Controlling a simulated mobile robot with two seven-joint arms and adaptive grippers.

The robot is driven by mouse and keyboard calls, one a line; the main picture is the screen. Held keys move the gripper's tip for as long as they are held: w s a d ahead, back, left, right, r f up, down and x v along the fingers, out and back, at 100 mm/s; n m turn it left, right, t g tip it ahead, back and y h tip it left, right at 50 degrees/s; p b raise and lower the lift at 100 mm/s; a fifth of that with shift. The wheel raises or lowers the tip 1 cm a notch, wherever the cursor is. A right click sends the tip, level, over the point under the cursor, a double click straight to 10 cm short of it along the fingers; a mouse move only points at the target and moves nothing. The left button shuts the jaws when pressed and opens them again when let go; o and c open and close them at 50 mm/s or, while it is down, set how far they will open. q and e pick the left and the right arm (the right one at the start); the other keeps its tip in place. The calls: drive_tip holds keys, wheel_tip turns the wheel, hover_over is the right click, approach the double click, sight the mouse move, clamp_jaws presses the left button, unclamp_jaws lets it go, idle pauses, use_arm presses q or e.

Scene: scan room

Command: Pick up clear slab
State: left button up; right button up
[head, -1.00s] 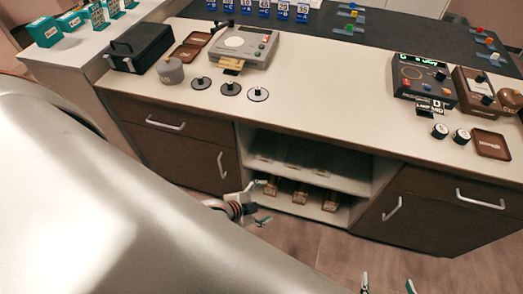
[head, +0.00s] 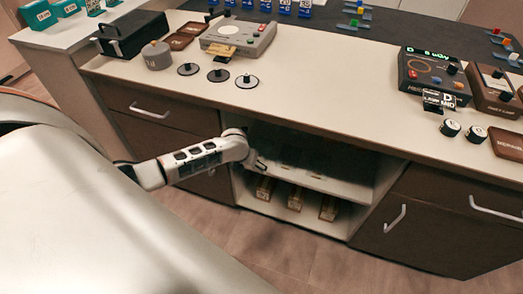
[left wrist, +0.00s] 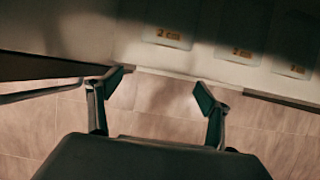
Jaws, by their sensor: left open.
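Three clear slabs with orange "2 cm" labels lie in a row on the pale upper shelf in the left wrist view: a left one (left wrist: 167,39), a middle one (left wrist: 238,54) and a right one (left wrist: 291,69). In the head view the upper shelf (head: 345,188) is in shadow, and the slabs are hard to make out. My left gripper (left wrist: 160,90) is open and empty, its fingertips apart in front of the shelf's front edge. In the head view the left gripper (head: 259,163) is at the left of the shelf opening, partly hidden by its wrist. My right gripper is not in view.
Several wooden-looking blocks (head: 296,198) stand on the lower shelf. A drawer and door front (head: 165,130) flank the opening on the left, with another cabinet (head: 440,225) on the right. The countertop (head: 340,100) above carries devices and black discs (head: 218,75).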

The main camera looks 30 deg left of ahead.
sight(259, 151)
use_arm(q)
drive_tip(key=w, duration=0.2)
drive_tip(key=w+a+b, duration=0.1)
drive_tip(key=w, duration=0.1)
drive_tip(key=shift+f, duration=0.2)
drive_tip(key=shift+w+r, duration=0.1)
drive_tip(key=shift+w, duration=0.3)
drive_tip(key=w+b, duration=0.1)
drive_tip(key=w, duration=0.1)
drive_tip(key=w+a+b, duration=0.1)
drive_tip(key=w, duration=0.1)
drive_tip(key=shift+w+f, duration=0.1)
drive_tip(key=shift+f, duration=0.1)
drive_tip(key=shift+w+a+f, duration=0.1)
drive_tip(key=shift+w+f, duration=0.05)
drive_tip(key=shift+f, duration=0.2)
drive_tip(key=shift+w+f+b, duration=0.1)
drive_tip(key=shift+b, duration=0.2)
drive_tip(key=shift+w, duration=0.15)
drive_tip(key=shift+r, duration=0.2)
drive_tip(key=c, duration=1.3)
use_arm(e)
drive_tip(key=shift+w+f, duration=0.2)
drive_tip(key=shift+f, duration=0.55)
